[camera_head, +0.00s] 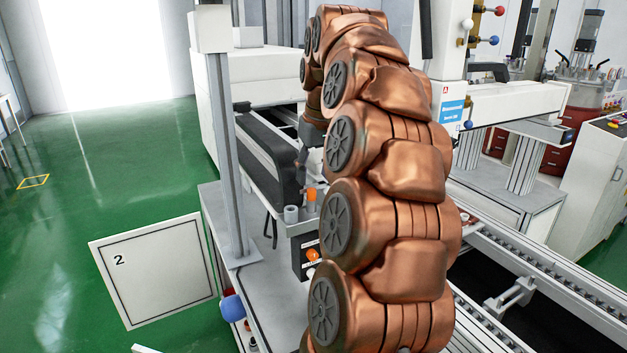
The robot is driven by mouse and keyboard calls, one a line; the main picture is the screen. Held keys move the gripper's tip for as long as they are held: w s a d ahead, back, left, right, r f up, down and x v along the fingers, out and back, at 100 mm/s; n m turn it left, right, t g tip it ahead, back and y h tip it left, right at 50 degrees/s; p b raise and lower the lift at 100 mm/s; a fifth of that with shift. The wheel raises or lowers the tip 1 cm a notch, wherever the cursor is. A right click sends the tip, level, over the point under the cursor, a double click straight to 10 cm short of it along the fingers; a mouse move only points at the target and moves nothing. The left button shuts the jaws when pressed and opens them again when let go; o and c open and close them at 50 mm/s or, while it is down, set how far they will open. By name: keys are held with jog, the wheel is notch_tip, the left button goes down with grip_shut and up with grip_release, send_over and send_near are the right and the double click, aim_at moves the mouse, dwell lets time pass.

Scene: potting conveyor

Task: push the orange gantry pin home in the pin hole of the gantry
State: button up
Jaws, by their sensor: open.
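My copper-coloured arm runs down the middle of the head view and hides much of the gantry. My gripper (303,172) shows only in part, dark and small, left of the arm. It is open and points down, just above a small upright orange piece (311,196), which looks like the gantry pin. A grey cylinder (291,213) stands just left of the orange piece. Whether the gripper touches the orange piece, and how deep that piece sits, I cannot tell. The pin hole is not visible. The gantry (230,150) has a grey upright post and a white beam.
A dark box with an orange round knob (312,254) sits below the orange piece. A white board marked 2 (155,270) stands at left, with a blue ball (232,308) beside it. Conveyor rails (540,262) run at right. Green floor (100,150) is open at left.

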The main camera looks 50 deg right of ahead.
jog(key=shift+v, duration=2.15)
jog(key=shift+a, duration=0.1)
jog(key=s+a+f+n+g, duration=0.1)
jog(key=a+f, duration=0.2)
jog(key=a, duration=0.4)
jog(key=s+a+f+n+y, duration=0.1)
jog(key=a+f, duration=0.3)
jog(key=a, duration=0.3)
jog(key=s+a+f+n+g, duration=0.1)
jog(key=s+a+f, duration=0.15)
jog(key=a, duration=0.45)
jog(key=s+a+f+g, duration=0.1)
jog(key=s+a+f, duration=0.4)
jog(key=s+f, duration=0.2)
jog(key=s+a+f+g, duration=0.1)
jog(key=s+a+f, duration=0.4)
jog(key=s+f, duration=0.3)
jog(key=shift+s+a+f+n, duration=0.3)
jog(key=shift+s+n, duration=0.1)
jog(key=shift+s, duration=0.6)
